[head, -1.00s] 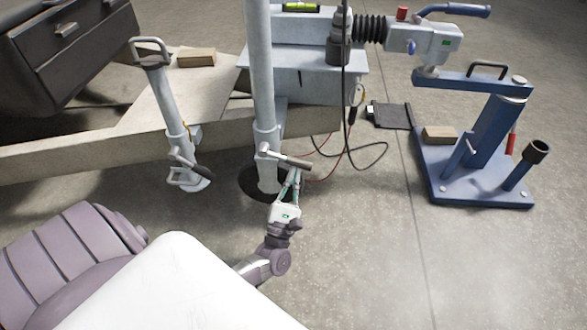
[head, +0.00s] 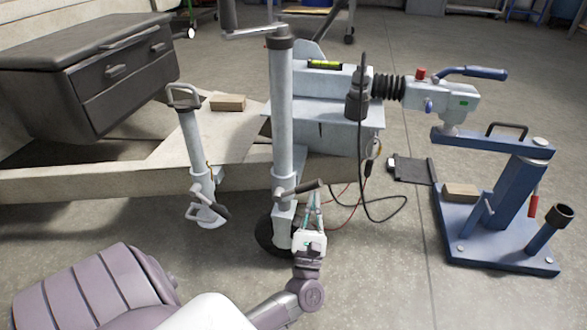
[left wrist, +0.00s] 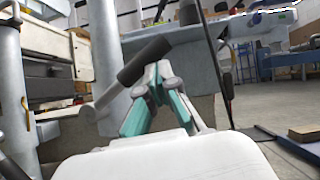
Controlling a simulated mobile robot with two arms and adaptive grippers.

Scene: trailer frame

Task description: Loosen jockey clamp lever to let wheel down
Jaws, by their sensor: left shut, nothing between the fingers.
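The jockey wheel tube (head: 285,120) stands upright at the trailer's drawbar, with the dark wheel (head: 266,238) at its foot on the floor. The clamp lever (head: 305,187) sticks out to the right from the clamp low on the tube, its dark grip tilted slightly up. In the left wrist view the lever's black grip (left wrist: 144,60) is just left of the fingertips. My left gripper (head: 315,196) is shut and empty beside the grip's end; whether it touches the grip I cannot tell. It also shows in the left wrist view (left wrist: 163,78). My right gripper is out of view.
A prop stand (head: 197,150) with its own lever stands left of the tube. A black cable (head: 362,180) hangs to the right of my gripper. A blue stand (head: 500,215) holds the coupling (head: 445,100). The floor in front right is clear.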

